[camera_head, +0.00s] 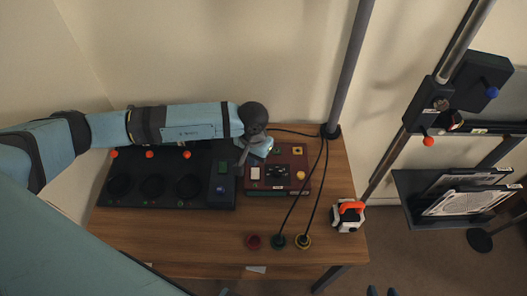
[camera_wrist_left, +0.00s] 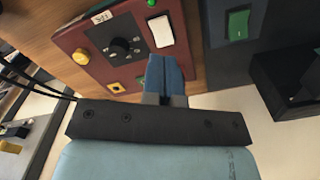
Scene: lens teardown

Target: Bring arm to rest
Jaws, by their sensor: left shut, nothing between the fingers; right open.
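My left arm (camera_head: 180,122) reaches in from the left over the back of the wooden table. My left gripper (camera_head: 242,157) points down between the black station and the dark red control box, with its wrist partly covering the view. In the left wrist view the blue fingers (camera_wrist_left: 165,75) are shut together with nothing between them, in front of the red box's face. I cannot tell whether they touch anything.
The black station (camera_head: 165,205) has several round recesses and orange-red knobs. The dark red box (camera_head: 290,187) has a dial and buttons. Cables run to round buttons (camera_head: 279,241) near the front. A white-and-orange device (camera_head: 348,215) stands at the right. The front-left wood (camera_head: 160,235) is clear.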

